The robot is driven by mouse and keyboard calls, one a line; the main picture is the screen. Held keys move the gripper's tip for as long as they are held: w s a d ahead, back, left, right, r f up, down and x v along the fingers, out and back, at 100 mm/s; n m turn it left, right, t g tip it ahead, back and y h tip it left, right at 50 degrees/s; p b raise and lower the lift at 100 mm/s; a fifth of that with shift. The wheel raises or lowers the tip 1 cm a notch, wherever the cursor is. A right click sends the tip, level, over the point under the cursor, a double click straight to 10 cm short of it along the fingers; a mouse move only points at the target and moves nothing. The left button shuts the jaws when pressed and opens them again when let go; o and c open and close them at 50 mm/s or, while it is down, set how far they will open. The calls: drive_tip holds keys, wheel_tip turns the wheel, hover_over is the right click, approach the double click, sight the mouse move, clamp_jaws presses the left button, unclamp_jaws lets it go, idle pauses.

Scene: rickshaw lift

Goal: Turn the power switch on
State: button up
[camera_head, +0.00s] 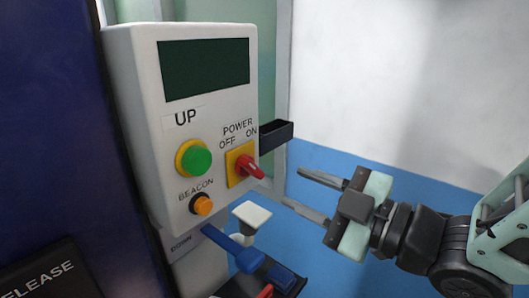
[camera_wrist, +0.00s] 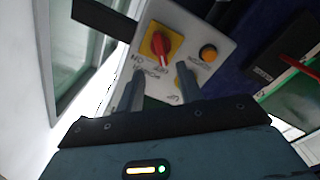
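The power switch (camera_head: 248,166) is a red rotary knob on a yellow square plate. It is on the front of a white control box (camera_head: 150,150), under the labels POWER, OFF and ON. In the head view its handle points toward the lower right. My gripper (camera_head: 292,187) is right of the switch, with its two fingers apart, empty and aimed at the box. In the wrist view the switch (camera_wrist: 160,44) shows whole just beyond and between the open fingers (camera_wrist: 160,76). The fingers appear apart from the knob.
The box carries a green UP button (camera_head: 196,160), an orange BEACON button (camera_head: 202,205) and a dark screen (camera_head: 205,68). A black bracket (camera_head: 276,135) juts out right of the box. Blue levers (camera_head: 235,248) are below. The space before the white and blue wall is free.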

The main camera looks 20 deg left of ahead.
sight(257, 171)
drive_tip(key=p+x, duration=0.2)
drive_tip(key=x, duration=0.6)
drive_tip(key=shift+a, duration=0.1)
clamp_jaws()
